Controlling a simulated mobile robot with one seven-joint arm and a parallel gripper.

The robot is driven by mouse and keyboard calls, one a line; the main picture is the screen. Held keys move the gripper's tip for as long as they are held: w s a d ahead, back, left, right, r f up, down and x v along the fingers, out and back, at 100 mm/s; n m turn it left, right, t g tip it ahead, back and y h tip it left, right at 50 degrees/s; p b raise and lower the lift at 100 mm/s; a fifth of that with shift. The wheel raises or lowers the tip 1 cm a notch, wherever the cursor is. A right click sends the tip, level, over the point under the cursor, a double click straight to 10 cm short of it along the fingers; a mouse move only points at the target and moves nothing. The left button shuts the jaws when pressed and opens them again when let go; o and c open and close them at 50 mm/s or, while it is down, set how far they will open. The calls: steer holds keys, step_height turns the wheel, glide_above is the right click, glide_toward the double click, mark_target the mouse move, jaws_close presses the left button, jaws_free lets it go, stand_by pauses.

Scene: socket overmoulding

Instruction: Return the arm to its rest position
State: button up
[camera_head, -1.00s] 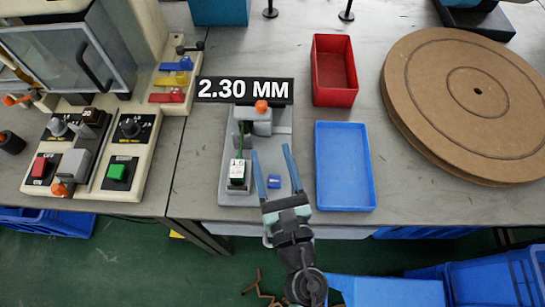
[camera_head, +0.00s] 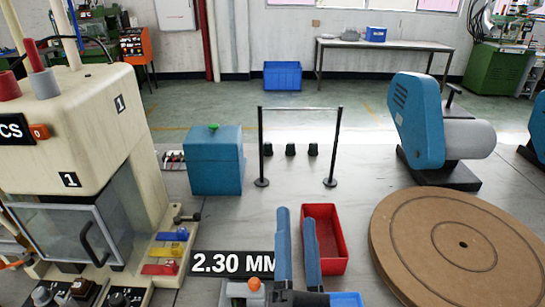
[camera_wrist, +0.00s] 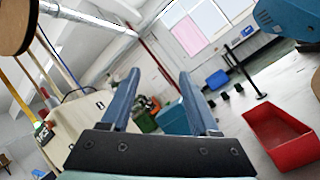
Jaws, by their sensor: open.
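My gripper (camera_head: 297,245) is open and empty. In the head view its two blue fingers point up and away, in front of the red bin's left side. In the wrist view my gripper (camera_wrist: 160,105) shows two parted blue fingers with nothing between them, facing the room beyond the table. The gauge fixture (camera_head: 240,292) with its 2.30 MM display (camera_head: 232,263) is at the bottom of the head view, mostly cut off and partly hidden by my gripper.
A red bin (camera_head: 334,240) and a blue tray (camera_head: 346,299) stand near my gripper. A cream moulding machine (camera_head: 75,150) is at left, a round brown turntable (camera_head: 455,247) at right. A blue box (camera_head: 215,160) and a black rail stand (camera_head: 334,150) are behind.

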step_height(320, 180, up, 28)
steer(key=s+d+m+t+h+p, duration=0.25)
steer(key=m+h+p, duration=0.3)
steer(key=m, duration=1.35)
steer(key=s+a+r+m+t+y+p, duration=0.1)
steer(key=s+a+r+m+y, duration=0.1)
steer(key=r, duration=0.5)
steer(key=s+a+r+m+t+y+p, duration=0.1)
steer(key=s+a+r+m+y, duration=0.2)
steer(key=r, duration=0.4)
steer(key=a+m, duration=0.1)
steer(key=m, duration=0.1)
steer(key=shift+s+r+m, duration=0.3)
steer(key=shift+r, duration=0.05)
steer(key=shift+w+f+y, duration=0.1)
steer(key=shift+y, duration=0.15)
